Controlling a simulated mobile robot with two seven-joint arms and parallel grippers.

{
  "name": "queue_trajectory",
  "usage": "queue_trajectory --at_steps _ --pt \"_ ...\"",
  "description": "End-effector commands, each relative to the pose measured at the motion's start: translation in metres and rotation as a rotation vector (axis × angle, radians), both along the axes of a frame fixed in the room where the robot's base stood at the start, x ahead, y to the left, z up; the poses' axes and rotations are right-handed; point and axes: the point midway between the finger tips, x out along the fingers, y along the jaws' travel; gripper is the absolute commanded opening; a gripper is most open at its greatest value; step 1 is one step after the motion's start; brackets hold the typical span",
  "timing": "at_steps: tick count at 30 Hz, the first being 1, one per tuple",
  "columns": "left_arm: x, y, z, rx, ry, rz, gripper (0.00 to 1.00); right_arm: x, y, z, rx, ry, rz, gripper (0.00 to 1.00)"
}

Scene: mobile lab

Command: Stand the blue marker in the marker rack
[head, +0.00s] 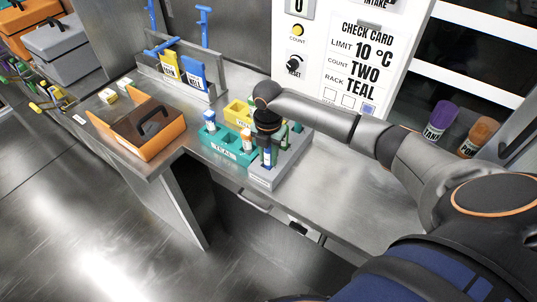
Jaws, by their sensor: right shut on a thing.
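The blue marker (267,157) is upright at the front of the grey marker rack (263,183), just below my right gripper. My right gripper (267,143) points down over the rack and is shut on the blue marker. At this size I cannot tell whether the marker's lower end is inside a hole or just in front of or above it. Green markers (284,137) stand in the rack behind it, partly hidden by my gripper. My left gripper is not in view.
A teal rack (222,153) with vials adjoins the marker rack on the left; a yellow rack (239,112) is behind. Purple (440,119) and orange (475,137) containers stand at right. The counter (333,188) right of the rack is clear.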

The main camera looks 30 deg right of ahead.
Motion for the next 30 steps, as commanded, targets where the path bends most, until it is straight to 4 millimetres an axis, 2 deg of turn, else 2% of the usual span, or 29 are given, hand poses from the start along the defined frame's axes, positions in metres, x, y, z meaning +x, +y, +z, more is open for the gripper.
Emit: queue_trajectory --at_steps 4,5,12,20,23,26,30 --pt "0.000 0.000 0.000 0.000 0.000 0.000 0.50 0.000 0.000 -0.002 0.000 0.000 0.000 0.00" --pt "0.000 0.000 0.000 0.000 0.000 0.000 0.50 0.000 0.000 -0.002 0.000 0.000 0.000 0.31" --pt "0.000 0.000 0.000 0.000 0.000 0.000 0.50 0.000 0.000 -0.002 0.000 0.000 0.000 0.58" --pt "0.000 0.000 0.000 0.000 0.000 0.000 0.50 0.000 0.000 -0.001 0.000 0.000 0.000 0.59" --pt "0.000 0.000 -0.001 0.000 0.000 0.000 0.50 0.000 0.000 0.005 0.000 -0.001 0.000 0.59" --pt "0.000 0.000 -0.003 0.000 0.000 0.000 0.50 0.001 0.000 0.020 0.000 -0.004 0.001 0.59" --pt "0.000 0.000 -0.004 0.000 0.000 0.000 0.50 0.001 0.000 0.050 -0.001 -0.006 0.000 0.59"
